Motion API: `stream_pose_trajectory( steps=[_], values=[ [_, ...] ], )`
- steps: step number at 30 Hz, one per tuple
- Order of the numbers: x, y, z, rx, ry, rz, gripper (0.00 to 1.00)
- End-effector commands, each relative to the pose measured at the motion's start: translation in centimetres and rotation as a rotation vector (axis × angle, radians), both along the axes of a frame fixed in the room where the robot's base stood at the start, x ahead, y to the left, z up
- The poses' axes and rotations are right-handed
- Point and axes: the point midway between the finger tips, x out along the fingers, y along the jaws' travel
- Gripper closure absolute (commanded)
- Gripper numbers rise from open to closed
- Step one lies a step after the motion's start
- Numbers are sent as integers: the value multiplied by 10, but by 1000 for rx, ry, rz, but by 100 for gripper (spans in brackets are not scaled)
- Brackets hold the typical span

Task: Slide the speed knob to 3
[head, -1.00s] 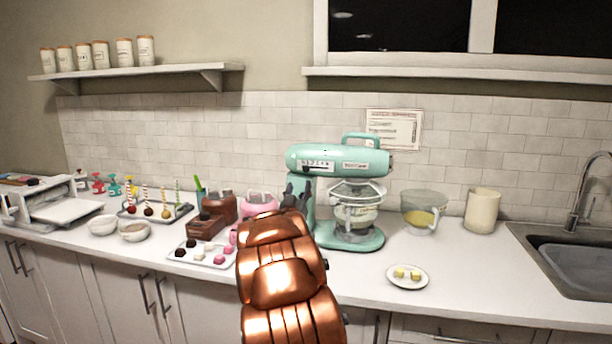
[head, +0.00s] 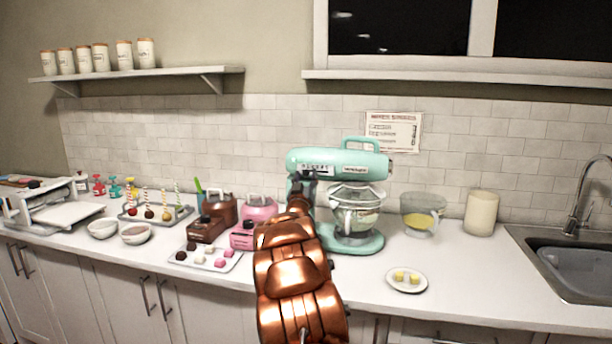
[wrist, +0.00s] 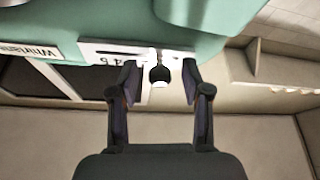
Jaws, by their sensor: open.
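A mint-green stand mixer (head: 352,160) stands on the counter, its head carrying a light label strip with numbers (head: 318,167). My gripper (wrist: 160,84) is open, with one finger on each side of the knob and a gap to both. In the head view my gripper (head: 303,183) is at the left part of the mixer head and hides the knob. Which number the knob stands at cannot be read.
The mixer's glass bowl (head: 355,212) is right of my arm. A plate with yellow pieces (head: 407,281), a measuring jug (head: 423,213) and a cream canister (head: 481,213) stand further right. Brown and pink machines (head: 262,208) and a sweets tray (head: 206,258) are left.

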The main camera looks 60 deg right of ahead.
Motion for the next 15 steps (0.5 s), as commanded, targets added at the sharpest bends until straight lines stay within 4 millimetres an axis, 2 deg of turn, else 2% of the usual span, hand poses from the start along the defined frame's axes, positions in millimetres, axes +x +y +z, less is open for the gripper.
stream_pose_trajectory(
  steps=[12, 15],
  values=[
    [2, -6, 3, 1, 0, 0, 52],
    [3, -6, 3, 1, 0, 0, 62]
  ],
)
